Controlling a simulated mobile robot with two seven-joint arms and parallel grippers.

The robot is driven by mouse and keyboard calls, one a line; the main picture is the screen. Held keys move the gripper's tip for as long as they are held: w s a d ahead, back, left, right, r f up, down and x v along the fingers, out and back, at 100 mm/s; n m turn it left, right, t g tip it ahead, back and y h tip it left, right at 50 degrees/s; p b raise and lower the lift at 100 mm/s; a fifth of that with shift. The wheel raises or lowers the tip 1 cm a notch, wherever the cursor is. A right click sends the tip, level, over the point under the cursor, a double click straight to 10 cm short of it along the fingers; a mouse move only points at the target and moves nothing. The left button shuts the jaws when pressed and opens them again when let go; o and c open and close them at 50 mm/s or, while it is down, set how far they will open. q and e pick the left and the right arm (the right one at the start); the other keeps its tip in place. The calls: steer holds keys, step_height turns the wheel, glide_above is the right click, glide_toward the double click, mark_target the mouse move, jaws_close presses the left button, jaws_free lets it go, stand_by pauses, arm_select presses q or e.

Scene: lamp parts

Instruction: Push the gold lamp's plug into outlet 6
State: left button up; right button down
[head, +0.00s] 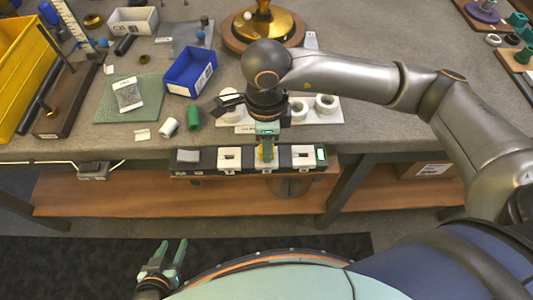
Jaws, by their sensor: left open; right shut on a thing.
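A black outlet strip (210,161) with white sockets runs along the table's front edge. Its labels are too small to read, so I cannot tell which outlet is 6. I cannot tell whether the plug is seated in the socket. My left gripper (174,254) is open and empty, low in front of the table.
A white holder with round rings (325,104) lies behind the strip. A blue bin (191,73), a green cylinder (194,118) and a white cylinder (168,126) are to the left. A yellow bin (25,70) stands far left. The table right of the strip is clear.

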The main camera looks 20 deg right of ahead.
steer(key=shift+s+f, duration=0.1)
steer(key=c, duration=0.6)
jaws_free()
arm_select(q)
steer(key=shift+f, duration=0.1)
arm_select(e)
steer(key=shift+r, duration=0.7)
arm_select(q)
steer(key=shift+w+d+r, duration=0.45)
steer(key=shift+d+r, duration=0.3)
steer(key=shift+r, duration=0.05)
arm_select(e)
step_height(320, 180, up, 11)
steer(key=shift+r, duration=0.15)
arm_select(q)
steer(key=shift+s, duration=0.1)
